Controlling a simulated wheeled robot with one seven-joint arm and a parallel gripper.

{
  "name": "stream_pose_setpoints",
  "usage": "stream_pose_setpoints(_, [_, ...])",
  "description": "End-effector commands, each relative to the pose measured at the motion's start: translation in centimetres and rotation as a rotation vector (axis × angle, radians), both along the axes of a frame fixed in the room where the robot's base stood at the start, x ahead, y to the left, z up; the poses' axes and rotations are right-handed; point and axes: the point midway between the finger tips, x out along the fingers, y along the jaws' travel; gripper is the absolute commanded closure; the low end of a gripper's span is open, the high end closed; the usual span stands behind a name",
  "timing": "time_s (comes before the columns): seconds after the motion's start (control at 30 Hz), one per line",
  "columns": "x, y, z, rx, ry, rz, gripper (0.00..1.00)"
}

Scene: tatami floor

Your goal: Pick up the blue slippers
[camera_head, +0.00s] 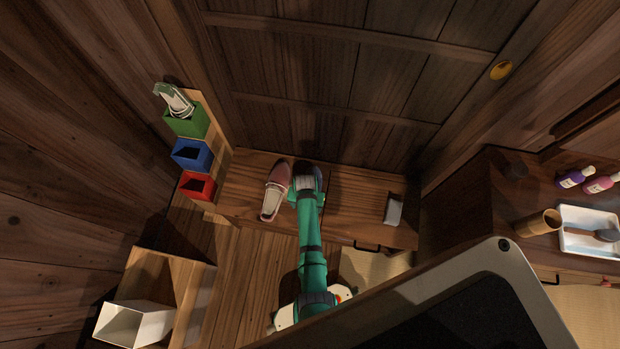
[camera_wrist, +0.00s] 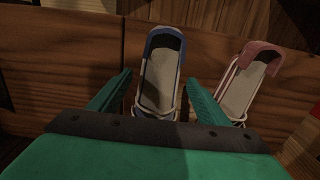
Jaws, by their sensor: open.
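The blue slippers (camera_wrist: 150,107) show in the wrist view as a dark blue rim around a pale insole, lying on a wooden surface. My gripper (camera_wrist: 160,76) is open, with one green finger on each side of the slippers, and nothing is clamped. Whether the fingers touch them cannot be told. In the head view my gripper (camera_head: 307,187) is over the wooden step, and only a dark blue toe end of the slippers (camera_head: 316,168) shows past it; my arm hides the rest.
A pink slipper (camera_head: 274,192) lies close beside, to the left in the head view. A small grey block (camera_head: 393,209) sits further right on the step (camera_head: 350,200). Green (camera_head: 187,122), blue (camera_head: 191,155) and red (camera_head: 197,186) boxes stand at left. A white container (camera_head: 140,322) is at lower left.

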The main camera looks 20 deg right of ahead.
Motion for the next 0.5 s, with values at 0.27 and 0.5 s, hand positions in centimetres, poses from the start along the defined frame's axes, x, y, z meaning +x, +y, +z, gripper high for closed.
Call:
stream_pose_setpoints(0.27, [0.0, 0.0, -1.7, -0.001, -0.001, 0.0, 0.3])
stream_pose_setpoints(0.5, [0.0, 0.0, -1.7, -0.001, -0.001, 0.0, 0.49])
